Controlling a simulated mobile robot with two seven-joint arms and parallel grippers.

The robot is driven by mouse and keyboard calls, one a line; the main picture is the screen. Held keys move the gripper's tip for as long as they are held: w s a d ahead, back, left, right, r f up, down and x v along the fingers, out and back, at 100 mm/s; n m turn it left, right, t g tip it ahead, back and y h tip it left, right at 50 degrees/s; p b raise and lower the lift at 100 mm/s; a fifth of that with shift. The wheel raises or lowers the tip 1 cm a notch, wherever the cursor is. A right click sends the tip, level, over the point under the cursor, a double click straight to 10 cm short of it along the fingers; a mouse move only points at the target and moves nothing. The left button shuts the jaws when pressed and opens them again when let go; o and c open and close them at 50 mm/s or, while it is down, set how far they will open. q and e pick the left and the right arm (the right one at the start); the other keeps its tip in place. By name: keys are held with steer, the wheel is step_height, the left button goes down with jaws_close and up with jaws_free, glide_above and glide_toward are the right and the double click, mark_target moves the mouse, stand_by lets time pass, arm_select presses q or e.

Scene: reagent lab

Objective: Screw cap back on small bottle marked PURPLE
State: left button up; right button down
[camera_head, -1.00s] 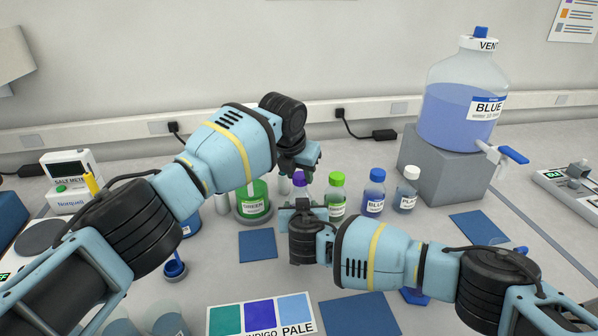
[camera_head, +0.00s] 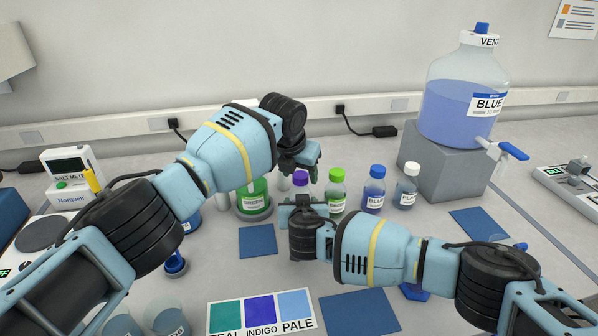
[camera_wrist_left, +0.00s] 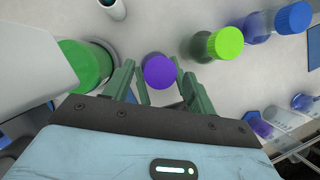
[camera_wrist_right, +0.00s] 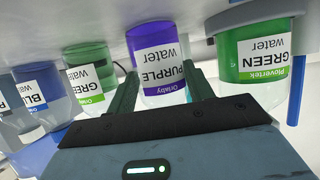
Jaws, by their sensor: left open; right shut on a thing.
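The small bottle marked PURPLE (camera_wrist_right: 160,68) stands between the fingers of my right gripper (camera_wrist_right: 163,98) in the right wrist view. That gripper is shut on the bottle's body. The purple cap (camera_head: 300,178) sits on top of the bottle; how far it is threaded cannot be seen. My left gripper (camera_head: 306,168) points down over the bottle and is open. In the left wrist view the purple cap (camera_wrist_left: 160,72) lies between its spread fingers, with a gap on each side. The head view hides most of the bottle behind my right gripper (camera_head: 303,205).
A large green bottle (camera_head: 253,199) stands close on the left. Green-capped (camera_head: 337,189), blue (camera_head: 374,190) and white-capped (camera_head: 406,187) small bottles stand to the right. A blue carboy (camera_head: 462,100) sits on a grey block (camera_head: 447,165). A colour card (camera_head: 261,312) lies in front.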

arm_select(q)
steer(key=shift+r, duration=2.25)
steer(key=o, duration=0.6)
steer(key=shift+c, duration=0.2)
steer(key=v, duration=1.2)
arm_select(e)
steer(key=c, duration=0.5)
jaws_free()
